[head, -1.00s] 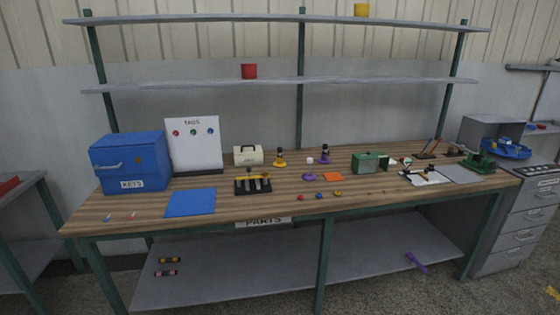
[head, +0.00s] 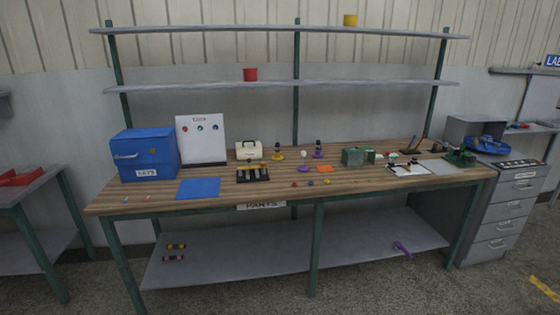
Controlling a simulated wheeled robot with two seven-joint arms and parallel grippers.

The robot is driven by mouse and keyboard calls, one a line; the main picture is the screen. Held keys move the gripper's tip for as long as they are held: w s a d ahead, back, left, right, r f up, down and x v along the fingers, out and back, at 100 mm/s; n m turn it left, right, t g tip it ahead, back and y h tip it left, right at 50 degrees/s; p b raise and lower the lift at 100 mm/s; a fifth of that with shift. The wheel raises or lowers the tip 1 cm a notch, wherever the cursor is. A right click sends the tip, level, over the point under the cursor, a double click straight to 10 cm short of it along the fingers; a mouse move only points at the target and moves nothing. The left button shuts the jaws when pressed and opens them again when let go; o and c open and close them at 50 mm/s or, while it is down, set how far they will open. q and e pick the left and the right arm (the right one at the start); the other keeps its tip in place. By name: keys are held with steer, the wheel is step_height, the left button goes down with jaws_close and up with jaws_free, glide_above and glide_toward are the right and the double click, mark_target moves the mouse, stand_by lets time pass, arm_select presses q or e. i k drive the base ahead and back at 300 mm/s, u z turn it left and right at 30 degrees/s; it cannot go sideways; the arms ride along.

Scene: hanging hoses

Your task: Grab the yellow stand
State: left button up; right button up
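A small yellow stand (head: 278,156) with a dark upright piece on it is on the wooden workbench (head: 225,201), right of a cream toolbox. A similar purple stand (head: 318,154) with a dark top is to its right. Neither of my grippers is in view, and nothing touches the yellow stand.
A cream toolbox (head: 249,150) and a black rack (head: 253,174) are close to the yellow stand. A blue cabinet (head: 146,155) and blue mat (head: 198,188) are at the left. A green box (head: 354,156) is to the right. Concrete floor shows in front of the bench.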

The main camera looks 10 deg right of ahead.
mark_target(278, 156)
steer(key=z, duration=0.4)
steer(key=i, duration=0.35)
steer(key=z, duration=0.8)
steer(key=i, duration=2.3)
steer(key=u, duration=0.55)
